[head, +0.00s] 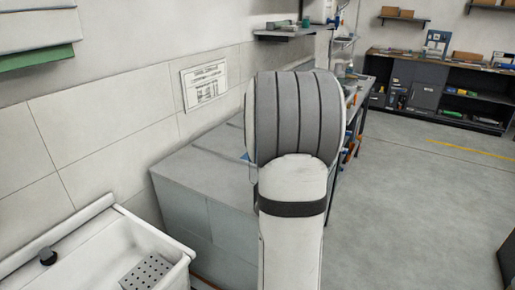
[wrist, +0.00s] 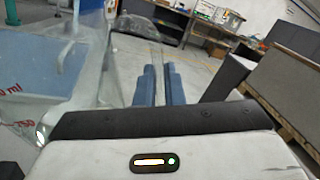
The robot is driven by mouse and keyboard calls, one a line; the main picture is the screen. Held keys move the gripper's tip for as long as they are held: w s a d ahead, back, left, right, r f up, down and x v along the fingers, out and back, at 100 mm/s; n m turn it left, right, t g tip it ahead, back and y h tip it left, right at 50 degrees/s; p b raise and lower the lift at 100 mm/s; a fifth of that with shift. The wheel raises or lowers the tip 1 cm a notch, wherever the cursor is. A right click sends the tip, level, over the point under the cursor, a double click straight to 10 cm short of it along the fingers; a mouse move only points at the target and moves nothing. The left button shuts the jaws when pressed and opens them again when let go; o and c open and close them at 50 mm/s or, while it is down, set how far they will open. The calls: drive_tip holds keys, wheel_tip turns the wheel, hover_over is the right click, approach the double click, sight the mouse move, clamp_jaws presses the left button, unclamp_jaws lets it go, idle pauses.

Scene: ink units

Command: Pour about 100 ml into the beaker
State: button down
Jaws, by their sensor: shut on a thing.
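My gripper (wrist: 158,86) shows in the wrist view as two blue fingers close together, shut on what seems to be the clear jug's handle. The clear jug (wrist: 100,60) fills the left of the wrist view, close to the camera, with red volume marks on its wall. Blue shows through the wall and looks like liquid; its level cannot be read. In the head view my arm hides the gripper and most of the jug; only a small clear edge with some blue shows left of the arm. I cannot make out the beaker in either view.
A grey worktop (head: 190,168) lies behind and left of my arm, along the tiled wall. A white sink (head: 110,245) is at the lower left. A cluttered bench (head: 355,95) stands beyond my arm, and dark shelving (head: 440,85) at the back.

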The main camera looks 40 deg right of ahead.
drive_tip(key=r+p, duration=0.3)
drive_tip(key=w+r+n+p, duration=0.1)
drive_tip(key=r+p, duration=0.2)
drive_tip(key=w+r+n+p, duration=0.1)
drive_tip(key=r+p, duration=0.2)
drive_tip(key=p, duration=0.1)
drive_tip(key=shift+w+a+r, duration=0.25)
drive_tip(key=shift+a+r, duration=0.05)
drive_tip(key=shift+r, duration=0.05)
drive_tip(key=shift+w+r+n+p, duration=0.65)
drive_tip(key=shift+n+p, duration=0.35)
drive_tip(key=shift+p, duration=0.2)
drive_tip(key=shift+w+a+n, duration=0.1)
drive_tip(key=shift+w+n, duration=0.05)
drive_tip(key=shift+n, duration=0.15)
drive_tip(key=n+p, duration=0.1)
drive_tip(key=w+n+p, duration=0.1)
drive_tip(key=p, duration=0.1)
drive_tip(key=shift+w+a+r, duration=0.2)
drive_tip(key=shift+w+r, duration=0.1)
drive_tip(key=shift+w+n+p, duration=0.25)
drive_tip(key=shift+n+p, duration=0.05)
drive_tip(key=shift+w+a+r+n+p, duration=0.15)
drive_tip(key=shift+w+n+p, duration=0.35)
drive_tip(key=shift+p, duration=0.1)
drive_tip(key=shift+w+a+r+n+p, duration=0.1)
drive_tip(key=shift+w+n+p, duration=0.4)
drive_tip(key=shift+p, duration=0.05)
